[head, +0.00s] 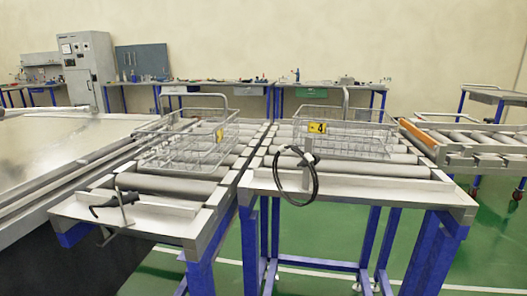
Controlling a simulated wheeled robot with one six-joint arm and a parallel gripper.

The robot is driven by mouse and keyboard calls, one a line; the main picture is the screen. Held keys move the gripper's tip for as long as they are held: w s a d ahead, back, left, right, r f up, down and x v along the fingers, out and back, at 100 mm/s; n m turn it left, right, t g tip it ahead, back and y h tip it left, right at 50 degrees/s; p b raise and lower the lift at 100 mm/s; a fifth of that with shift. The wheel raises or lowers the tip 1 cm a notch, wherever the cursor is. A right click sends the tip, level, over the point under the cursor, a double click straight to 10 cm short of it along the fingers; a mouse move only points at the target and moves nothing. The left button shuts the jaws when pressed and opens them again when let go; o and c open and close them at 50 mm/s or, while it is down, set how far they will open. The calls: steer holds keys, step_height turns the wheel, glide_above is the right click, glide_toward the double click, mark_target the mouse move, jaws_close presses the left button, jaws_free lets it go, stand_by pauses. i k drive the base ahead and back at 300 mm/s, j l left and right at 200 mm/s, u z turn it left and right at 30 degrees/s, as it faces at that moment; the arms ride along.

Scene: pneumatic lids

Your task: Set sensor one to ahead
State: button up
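No part clearly marked as sensor one shows in the head view. A dark device (113,199) on a thin metal post sits at the near end of the left roller conveyor (160,221). A loop of black cable (314,187) hangs at a thin post at the near end of the right roller conveyor (350,188). I cannot tell whether either one is a sensor or which way it faces. My gripper is not in view.
Wire baskets, a left one (190,153) and a right one (352,145), stand on the rollers. The right basket has a yellow tag (317,127) reading 4. A broad metal table (60,150) is at the left. Green floor (490,240) is open at right.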

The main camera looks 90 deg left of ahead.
mark_target(309, 160)
steer(key=i+u, duration=0.1)
steer(key=u, duration=1.7)
steer(key=k+j+u, duration=0.1)
steer(key=u, duration=0.6)
steer(key=l+u, duration=0.1)
steer(key=k+l, duration=0.05)
